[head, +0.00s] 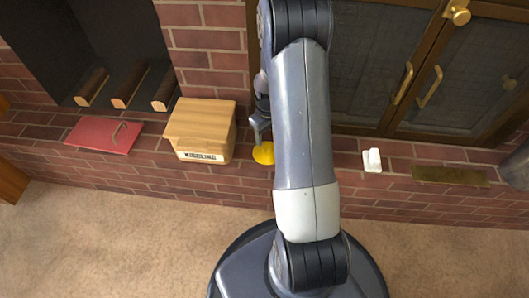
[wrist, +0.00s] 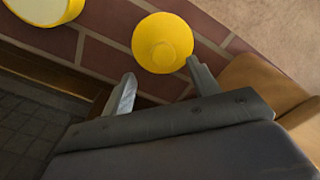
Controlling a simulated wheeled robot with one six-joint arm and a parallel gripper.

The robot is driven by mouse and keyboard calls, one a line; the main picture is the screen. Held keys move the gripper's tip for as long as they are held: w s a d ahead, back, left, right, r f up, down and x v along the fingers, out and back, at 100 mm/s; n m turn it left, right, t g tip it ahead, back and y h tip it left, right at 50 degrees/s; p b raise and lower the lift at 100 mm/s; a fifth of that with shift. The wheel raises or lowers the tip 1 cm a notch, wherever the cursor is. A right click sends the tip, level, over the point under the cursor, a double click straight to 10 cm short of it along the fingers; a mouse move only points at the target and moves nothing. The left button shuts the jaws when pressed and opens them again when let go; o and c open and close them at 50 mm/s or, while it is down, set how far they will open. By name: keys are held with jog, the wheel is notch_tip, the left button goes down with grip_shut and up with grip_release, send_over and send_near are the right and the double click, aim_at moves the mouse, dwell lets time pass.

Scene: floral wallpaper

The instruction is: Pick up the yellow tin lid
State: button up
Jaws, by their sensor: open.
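The yellow tin lid (wrist: 162,42), round with a small raised knob, lies on the brick ledge just beyond my gripper's fingertips in the wrist view. In the head view a yellow round shape, seemingly the lid (head: 264,153), shows beside my arm, partly hidden by it. My gripper (wrist: 160,83) is open and empty, with one finger close to the lid's lower right edge; I cannot tell whether they touch. In the head view my gripper (head: 259,135) is just above the lid. A second yellow round thing with a cream face (wrist: 45,10) is cut off at the wrist view's top left.
A wooden box (head: 203,128) stands close left of the lid on the ledge (head: 240,189). A red board (head: 103,135) lies farther left. A white object (head: 372,160) and a brass plate (head: 448,176) are to the right. Glass-fronted cabinet doors (head: 405,75) rise behind.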

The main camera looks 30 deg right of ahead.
aim_at(267, 145)
jog(key=f+b, duration=0.1)
jog(key=f, duration=0.2)
jog(key=f+b, duration=0.1)
jog(key=f, duration=0.2)
jog(key=shift+s+a+f+b, duration=0.1)
jog(key=shift+a+f+b, duration=0.1)
jog(key=shift+f+b, duration=0.15)
jog(key=shift+r, duration=0.1)
jog(key=shift+c, duration=0.5)
jog(key=c, duration=1)
jog(key=shift+o, duration=0.2)
